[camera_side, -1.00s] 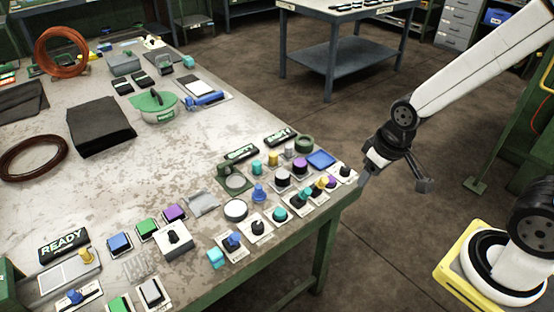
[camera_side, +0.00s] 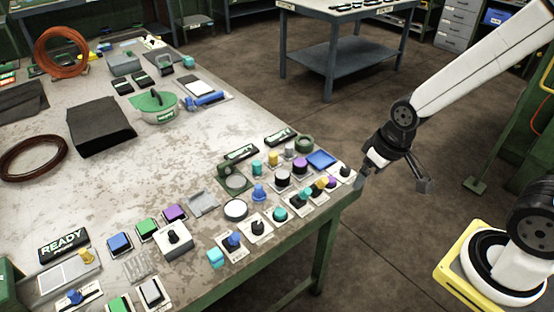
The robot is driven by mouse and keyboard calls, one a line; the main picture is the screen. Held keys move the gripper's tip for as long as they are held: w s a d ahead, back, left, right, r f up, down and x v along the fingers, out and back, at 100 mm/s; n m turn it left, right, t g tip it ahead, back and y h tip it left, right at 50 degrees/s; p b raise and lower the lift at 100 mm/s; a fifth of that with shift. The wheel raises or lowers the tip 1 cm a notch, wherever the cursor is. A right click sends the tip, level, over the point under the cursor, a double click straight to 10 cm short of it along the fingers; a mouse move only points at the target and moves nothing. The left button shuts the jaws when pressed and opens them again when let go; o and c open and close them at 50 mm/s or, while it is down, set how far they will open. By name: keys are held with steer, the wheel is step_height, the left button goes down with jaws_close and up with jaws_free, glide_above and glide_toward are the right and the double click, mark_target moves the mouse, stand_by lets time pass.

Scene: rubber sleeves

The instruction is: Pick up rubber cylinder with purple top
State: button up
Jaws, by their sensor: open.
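A small dark cylinder with a purple top (camera_side: 300,164) stands among the small parts near the right corner of the workbench (camera_side: 120,185). A second purple-topped piece (camera_side: 330,183) sits a little nearer the bench's right edge. At this size I cannot tell which of the two is the rubber cylinder. My gripper (camera_side: 394,181) is open and empty, its fingers spread. In the picture it lies just right of the bench corner, to the right of both purple pieces, and touches neither.
Black label blocks (camera_side: 241,152) lie behind. The bench's middle is mostly clear.

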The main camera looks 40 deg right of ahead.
steer(key=shift+w, duration=0.1)
steer(key=m+g, duration=0.3)
steer(key=m, duration=1.8)
glide_above(300, 162)
steer(key=s, duration=0.1)
step_height(300, 162, down, 11)
steer(key=shift+a+f, duration=0.15)
steer(key=shift+f, duration=0.05)
steer(key=shift+w+f+m, duration=0.3)
steer(key=shift+f, duration=1.35)
steer(key=shift+w+f, duration=0.15)
steer(key=shift+f, duration=2.45)
